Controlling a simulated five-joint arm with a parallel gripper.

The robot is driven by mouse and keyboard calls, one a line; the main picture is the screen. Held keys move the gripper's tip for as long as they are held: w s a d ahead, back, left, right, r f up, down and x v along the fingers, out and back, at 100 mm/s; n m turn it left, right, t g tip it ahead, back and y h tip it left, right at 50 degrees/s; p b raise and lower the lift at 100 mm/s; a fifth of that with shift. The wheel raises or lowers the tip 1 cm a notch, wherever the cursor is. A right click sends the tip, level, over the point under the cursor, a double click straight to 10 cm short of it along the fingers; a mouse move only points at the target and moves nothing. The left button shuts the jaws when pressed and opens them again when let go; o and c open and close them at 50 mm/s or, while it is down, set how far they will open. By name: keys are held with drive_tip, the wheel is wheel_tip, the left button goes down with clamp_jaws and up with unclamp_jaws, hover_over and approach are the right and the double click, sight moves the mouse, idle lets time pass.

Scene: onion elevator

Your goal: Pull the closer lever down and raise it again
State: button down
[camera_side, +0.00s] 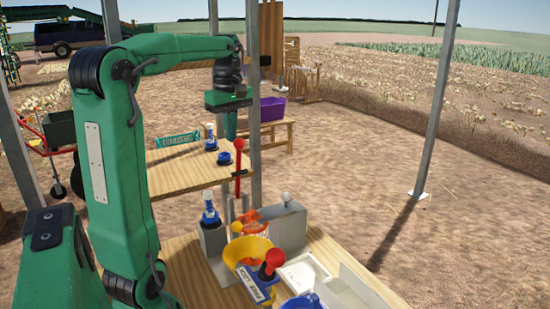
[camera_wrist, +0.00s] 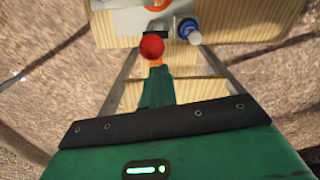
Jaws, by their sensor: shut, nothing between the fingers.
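My gripper (camera_side: 230,136) is shut and empty, pointing down just above and left of the farther knob in the side view. In the wrist view my gripper (camera_wrist: 155,70) has its tips just below a red knob (camera_wrist: 152,47). I cannot tell whether they touch. Which lever this knob belongs to is not certain.
The farther table (camera_side: 172,174) holds another bottle (camera_side: 210,142) and a blue knob (camera_side: 225,157). A metal post (camera_side: 254,100) stands close to my gripper.

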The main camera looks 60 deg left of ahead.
drive_tip(key=shift+d, duration=0.2)
idle(0.3)
drive_tip(key=shift+d+t, duration=0.3)
drive_tip(key=shift+d, duration=0.65)
drive_tip(key=d+f, duration=0.5)
drive_tip(key=d, duration=0.6)
drive_tip(key=d+f, duration=0.6)
drive_tip(key=f, duration=0.6)
drive_tip(key=shift+d, duration=0.35)
drive_tip(key=shift+r, duration=0.1)
